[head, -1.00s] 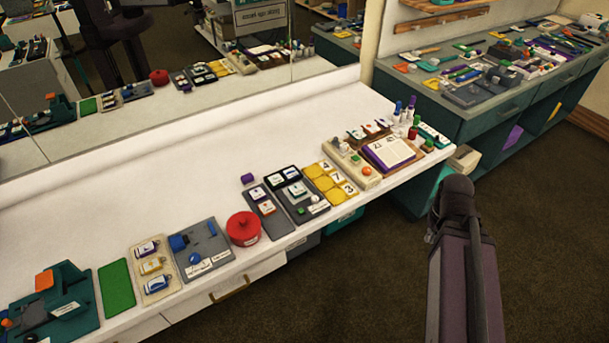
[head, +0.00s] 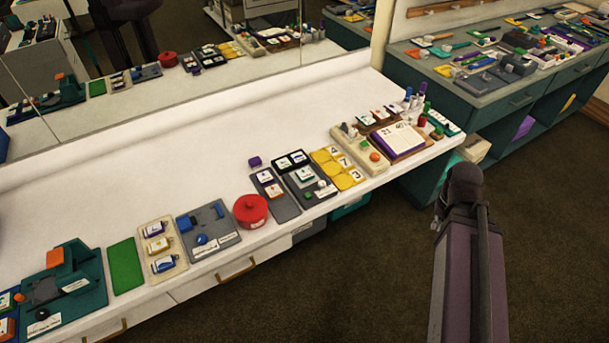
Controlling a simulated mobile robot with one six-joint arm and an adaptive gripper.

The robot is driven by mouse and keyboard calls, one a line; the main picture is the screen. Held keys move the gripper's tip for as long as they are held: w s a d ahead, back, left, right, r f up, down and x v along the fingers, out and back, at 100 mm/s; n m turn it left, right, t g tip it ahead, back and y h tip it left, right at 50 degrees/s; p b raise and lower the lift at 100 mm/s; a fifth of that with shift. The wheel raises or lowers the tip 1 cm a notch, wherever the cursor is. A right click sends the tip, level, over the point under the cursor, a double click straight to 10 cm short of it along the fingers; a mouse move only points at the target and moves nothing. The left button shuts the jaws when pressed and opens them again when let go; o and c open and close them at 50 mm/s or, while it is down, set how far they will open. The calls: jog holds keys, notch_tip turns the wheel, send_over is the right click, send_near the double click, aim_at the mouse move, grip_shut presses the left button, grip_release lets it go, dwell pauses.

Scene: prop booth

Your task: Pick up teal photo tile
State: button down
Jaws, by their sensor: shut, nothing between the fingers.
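I cannot make out a teal photo tile for certain. Small picture tiles in dark holders (head: 8,298) are cut off at the left edge, too small to tell their colours surely. Other small white-faced tiles lie in a grey tray (head: 285,208) and in a dark tray (head: 318,196) on the white counter. My arm rises at the right over the floor, apart from the counter. My gripper does not show.
A teal cabinet (head: 480,95) stands at the right. Brown floor is open in front.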

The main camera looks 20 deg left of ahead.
jog(key=c, duration=0.6)
grip_release()
jog(key=shift+w+a, duration=0.2)
jog(key=o, duration=0.6)
jog(key=shift+w+a+r, duration=0.25)
jog(key=shift+w+a, duration=0.6)
jog(key=w+a+r+m+p, duration=0.1)
jog(key=w+a, duration=0.3)
jog(key=a, duration=0.9)
jog(key=w+a+r+m+p, duration=0.2)
jog(key=w+a+m, duration=0.1)
jog(key=a, duration=1)
jog(key=w+a+r+m+p, duration=0.1)
jog(key=w+a+m, duration=0.3)
jog(key=a, duration=0.9)
jog(key=shift+w+a+r+p, duration=0.35)
jog(key=shift+p, duration=0.25)
jog(key=shift+f, duration=0.15)
jog(key=b, duration=0.9)
send_over(305, 173)
notch_tip(305, 173, down, 8)
jog(key=shift+f, duration=0.2)
